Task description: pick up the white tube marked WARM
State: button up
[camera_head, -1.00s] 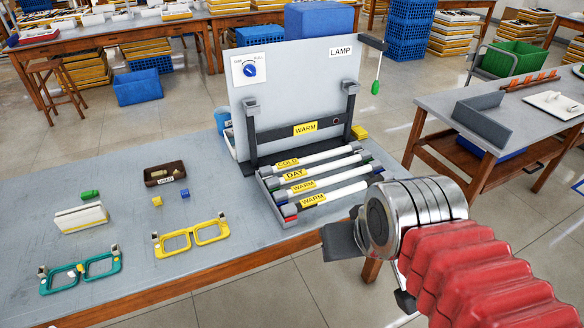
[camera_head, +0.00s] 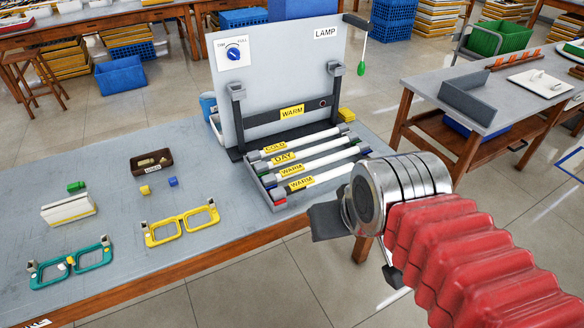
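Several white tubes lie side by side in a grey rack at the foot of the lamp board. Two carry yellow WARM labels: the front tube (camera_head: 322,177) and the WARM tube just behind it (camera_head: 315,164). Behind these lie the DAY tube (camera_head: 312,149) and the COLD tube (camera_head: 308,139). My gripper (camera_head: 328,222) is at the table's front right edge, in front of and to the right of the rack, apart from the tubes.
The upright lamp board (camera_head: 275,80) has two grey holders and a WARM label on its crossbar. Yellow frames (camera_head: 181,224), teal frames (camera_head: 70,263), a white block (camera_head: 68,208) and a brown tray (camera_head: 137,166) lie left. A side table (camera_head: 440,75) stands right.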

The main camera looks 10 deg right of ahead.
aim_at(268, 181)
jog(key=k, duration=0.65)
jog(key=u, duration=0.6)
jog(key=i, duration=1.65)
jog(key=z, duration=0.25)
